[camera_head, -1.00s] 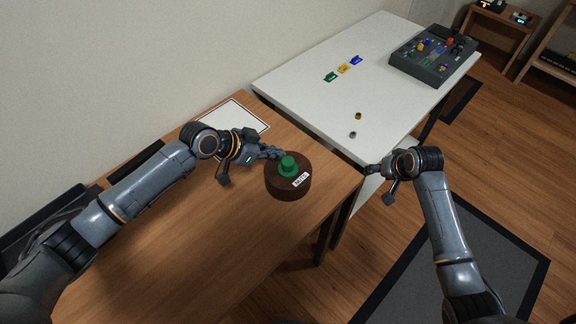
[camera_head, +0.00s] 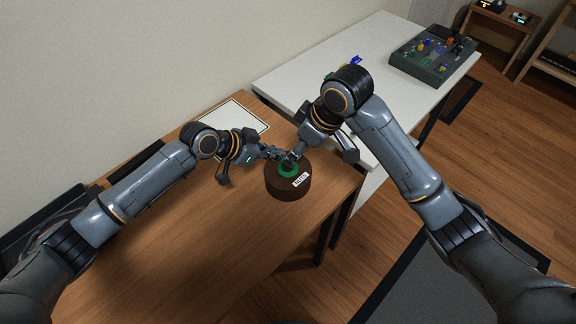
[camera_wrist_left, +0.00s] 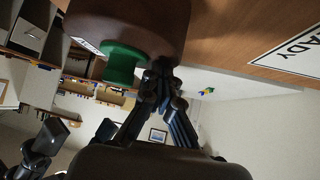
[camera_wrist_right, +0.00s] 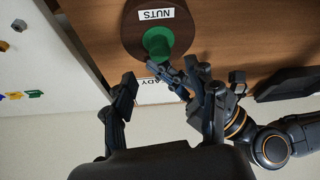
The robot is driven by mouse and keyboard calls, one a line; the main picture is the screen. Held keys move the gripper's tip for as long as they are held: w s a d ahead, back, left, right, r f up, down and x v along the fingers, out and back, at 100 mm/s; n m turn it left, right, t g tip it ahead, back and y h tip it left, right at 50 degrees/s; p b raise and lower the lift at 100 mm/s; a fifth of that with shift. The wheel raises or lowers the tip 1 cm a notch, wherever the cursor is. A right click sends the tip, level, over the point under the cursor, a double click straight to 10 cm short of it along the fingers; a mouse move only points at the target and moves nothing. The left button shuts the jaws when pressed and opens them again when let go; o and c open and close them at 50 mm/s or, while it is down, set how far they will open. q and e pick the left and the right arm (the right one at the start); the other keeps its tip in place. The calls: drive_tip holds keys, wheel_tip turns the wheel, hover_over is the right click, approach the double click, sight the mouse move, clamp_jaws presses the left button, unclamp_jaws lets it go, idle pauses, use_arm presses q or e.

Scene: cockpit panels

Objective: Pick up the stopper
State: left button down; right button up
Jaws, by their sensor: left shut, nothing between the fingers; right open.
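The green stopper (camera_head: 288,172) sits on top of the round brown container (camera_head: 287,190), which carries a "NUTS" label. The stopper also shows in the left wrist view (camera_wrist_left: 122,63) and in the right wrist view (camera_wrist_right: 158,42). My left gripper (camera_head: 276,153) is shut and empty, its tips right beside the stopper; I cannot tell whether they touch it. My right gripper (camera_wrist_right: 168,92) is open, its fingers pointing toward the stopper. In the head view it comes over the stopper from the upper right and partly hides it.
The container stands near the right end of the wooden table (camera_head: 220,240). A white sign (camera_head: 238,117) lies behind it. The white table (camera_head: 300,75) adjoins, with small coloured pieces (camera_wrist_right: 15,95) and a grey panel box (camera_head: 432,58). The wooden table's front is clear.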

drive_tip(key=shift+x, duration=3.55)
drive_tip(key=shift+r, duration=0.1)
drive_tip(key=c, duration=1.1)
